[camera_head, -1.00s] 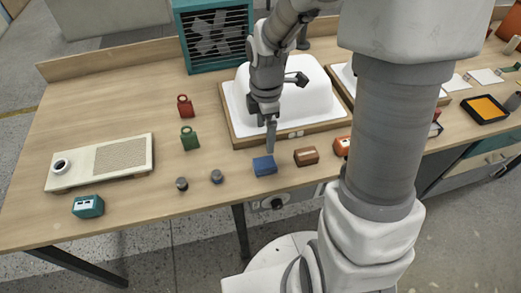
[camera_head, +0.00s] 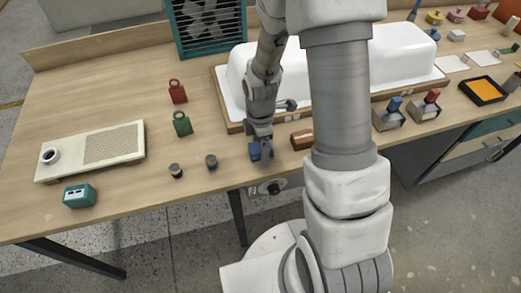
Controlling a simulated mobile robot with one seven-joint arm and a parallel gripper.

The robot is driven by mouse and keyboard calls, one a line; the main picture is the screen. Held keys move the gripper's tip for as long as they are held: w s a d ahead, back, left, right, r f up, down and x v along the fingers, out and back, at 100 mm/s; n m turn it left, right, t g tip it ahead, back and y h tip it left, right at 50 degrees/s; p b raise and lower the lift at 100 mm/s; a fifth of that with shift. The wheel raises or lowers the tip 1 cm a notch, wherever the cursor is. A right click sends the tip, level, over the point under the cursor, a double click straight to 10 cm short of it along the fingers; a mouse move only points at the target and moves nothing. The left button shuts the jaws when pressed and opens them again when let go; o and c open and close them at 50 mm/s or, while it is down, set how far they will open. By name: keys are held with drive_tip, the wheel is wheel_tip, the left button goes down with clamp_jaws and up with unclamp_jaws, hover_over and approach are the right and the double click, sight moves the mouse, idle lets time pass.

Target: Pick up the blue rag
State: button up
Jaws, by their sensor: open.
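The blue rag (camera_head: 254,151) looks like a small folded blue block near the front edge of the wooden table, left of a brown block. My gripper (camera_head: 261,155) is right over it, pointing down, with the fingers at the rag's right part. The fingers hide part of the rag. The jaws are open; whether they touch the rag cannot be told.
The brown block (camera_head: 302,139) lies close to the right of my gripper. Two small dark knobs (camera_head: 211,161) stand to the left. The white tub shell (camera_head: 240,70) on its wooden-edged base is just behind. Green (camera_head: 182,124) and red (camera_head: 177,92) tags stand farther left.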

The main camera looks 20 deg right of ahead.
drive_tip(key=c, duration=1.5)
drive_tip(key=shift+o, duration=0.2)
drive_tip(key=shift+r, duration=0.1)
drive_tip(key=shift+r, duration=0.55)
wheel_tip(320, 180, up, 3)
drive_tip(key=shift+r+p, duration=0.15)
drive_tip(key=shift+p, duration=0.4)
drive_tip(key=d+r+p, duration=0.1)
drive_tip(key=d+r, duration=0.5)
drive_tip(key=d, duration=0.5)
drive_tip(key=shift+s+d+r, duration=0.2)
drive_tip(key=shift+s+d, duration=0.15)
drive_tip(key=shift+s, duration=0.05)
